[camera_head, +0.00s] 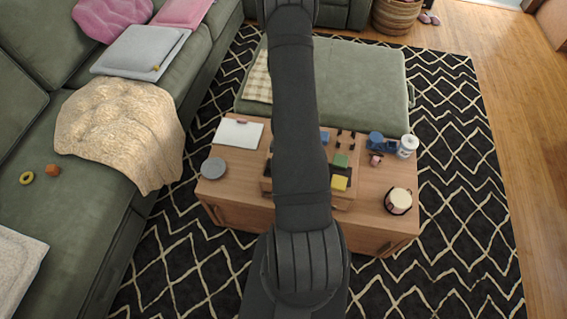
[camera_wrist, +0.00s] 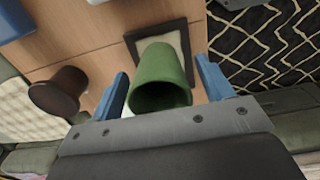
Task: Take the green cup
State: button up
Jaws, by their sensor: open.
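The green cup (camera_wrist: 162,75) shows in the wrist view, with its open mouth facing the camera. My gripper (camera_wrist: 162,67) is open, with one blue finger on each side of the cup. Gaps show between the fingers and the cup, and I cannot tell whether either touches it. Behind the cup is a dark-framed square item (camera_wrist: 171,33) with a pale middle, on a wooden surface (camera_wrist: 100,45). In the head view my arm covers the middle of the scene, and I cannot make out the cup or the gripper there.
A brown cup (camera_wrist: 58,92) stands left of the green cup in the wrist view. In the head view, the wooden table (camera_head: 365,222) bears a white pad (camera_head: 238,135), a grey disc (camera_head: 213,168), a white container (camera_head: 408,146) and a round pale-topped item (camera_head: 398,200).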

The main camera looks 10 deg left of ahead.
jog(key=c, duration=1)
jog(key=shift+r, duration=0.1)
